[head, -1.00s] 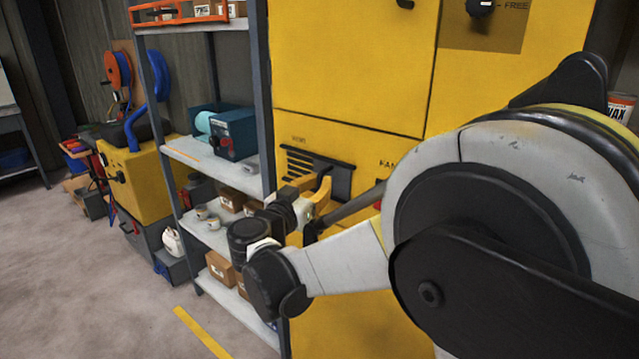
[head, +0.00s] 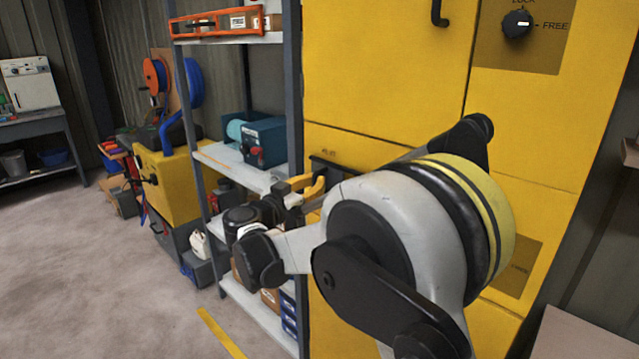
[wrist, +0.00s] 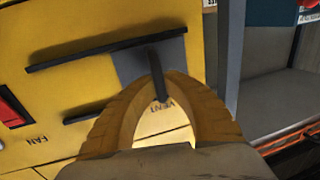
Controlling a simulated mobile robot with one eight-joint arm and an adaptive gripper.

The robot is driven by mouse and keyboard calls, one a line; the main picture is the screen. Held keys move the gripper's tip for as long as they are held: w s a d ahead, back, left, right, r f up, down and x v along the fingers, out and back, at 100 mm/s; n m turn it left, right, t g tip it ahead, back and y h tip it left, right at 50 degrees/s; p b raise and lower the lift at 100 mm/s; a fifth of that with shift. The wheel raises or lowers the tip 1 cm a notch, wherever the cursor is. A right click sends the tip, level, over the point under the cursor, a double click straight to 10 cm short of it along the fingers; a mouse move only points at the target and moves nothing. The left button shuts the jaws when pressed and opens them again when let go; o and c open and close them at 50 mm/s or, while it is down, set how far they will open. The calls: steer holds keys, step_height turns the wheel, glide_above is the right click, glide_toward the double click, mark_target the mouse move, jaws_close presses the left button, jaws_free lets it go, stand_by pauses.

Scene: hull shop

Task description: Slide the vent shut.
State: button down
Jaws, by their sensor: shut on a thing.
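The vent's grey sliding plate (wrist: 130,68) sits between two dark rails on the yellow cabinet, at their right end in the wrist view. A dark upright handle (wrist: 156,64) stands on it. My gripper (wrist: 162,88) is shut on this handle, with its yellow fingers on both sides. The word VENT shows upside down between the fingers. No open slats show in the wrist view. In the head view my gripper (head: 310,187) is at the cabinet's left edge, and my arm hides most of the vent.
A grey shelf rack (head: 222,156) stands close beside the cabinet's left edge, with a teal machine (head: 262,142) on it. A red switch (wrist: 12,106) marked FAN is on the cabinet. A dial (head: 517,24) is higher up. The floor at left is open.

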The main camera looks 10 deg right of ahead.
steer(key=c, duration=1.6)
jaws_free()
steer(key=shift+w+a, duration=0.1)
steer(key=shift+a, duration=0.15)
steer(key=shift+o, duration=0.7)
steer(key=shift+a, duration=0.15)
steer(key=v, duration=1.2)
